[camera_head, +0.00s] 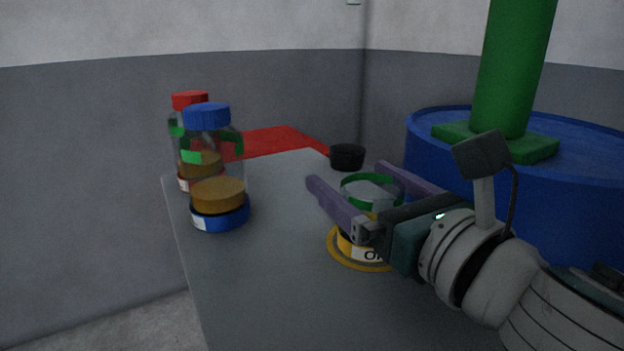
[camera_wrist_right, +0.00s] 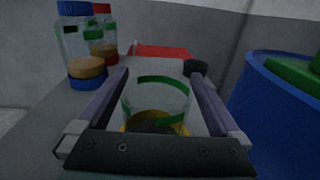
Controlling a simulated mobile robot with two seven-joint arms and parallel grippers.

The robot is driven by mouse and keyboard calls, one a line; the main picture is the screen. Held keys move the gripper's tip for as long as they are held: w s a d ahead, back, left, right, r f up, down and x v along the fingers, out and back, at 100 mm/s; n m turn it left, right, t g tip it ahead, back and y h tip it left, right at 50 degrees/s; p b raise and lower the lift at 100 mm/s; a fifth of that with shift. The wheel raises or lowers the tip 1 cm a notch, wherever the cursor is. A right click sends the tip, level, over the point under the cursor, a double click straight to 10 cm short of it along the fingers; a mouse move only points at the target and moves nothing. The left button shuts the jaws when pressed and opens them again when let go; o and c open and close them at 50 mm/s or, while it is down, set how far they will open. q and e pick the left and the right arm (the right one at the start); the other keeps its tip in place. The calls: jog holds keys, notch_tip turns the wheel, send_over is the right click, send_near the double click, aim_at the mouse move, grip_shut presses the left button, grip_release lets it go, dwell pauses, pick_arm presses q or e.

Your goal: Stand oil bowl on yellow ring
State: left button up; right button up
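The oil bowl (camera_head: 371,190) is a clear glass vessel with a green band near its top and a yellow label, partly readable as "O", near its base. It stands upright on the yellow ring (camera_head: 337,257), which lies flat on the grey table; part of the ring is hidden. My right gripper (camera_head: 349,174) is open, its two purple fingers on either side of the bowl. In the right wrist view the bowl (camera_wrist_right: 155,97) sits between the fingers with small gaps on both sides. My left gripper is not in view.
A blue-capped jar (camera_head: 207,116) and a red-capped jar (camera_head: 188,101) stand at the table's left edge. A small black object (camera_head: 347,157) and a red area (camera_head: 275,143) are at the back. A blue drum (camera_head: 425,160) with a green post (camera_head: 512,70) stands right. The front left tabletop is clear.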

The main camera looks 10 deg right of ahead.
jog(key=shift+r, duration=0.25)
jog(key=shift+s+f, duration=0.15)
jog(key=shift+s, duration=0.2)
jog(key=v, duration=1.1)
jog(key=shift+s+d, duration=0.15)
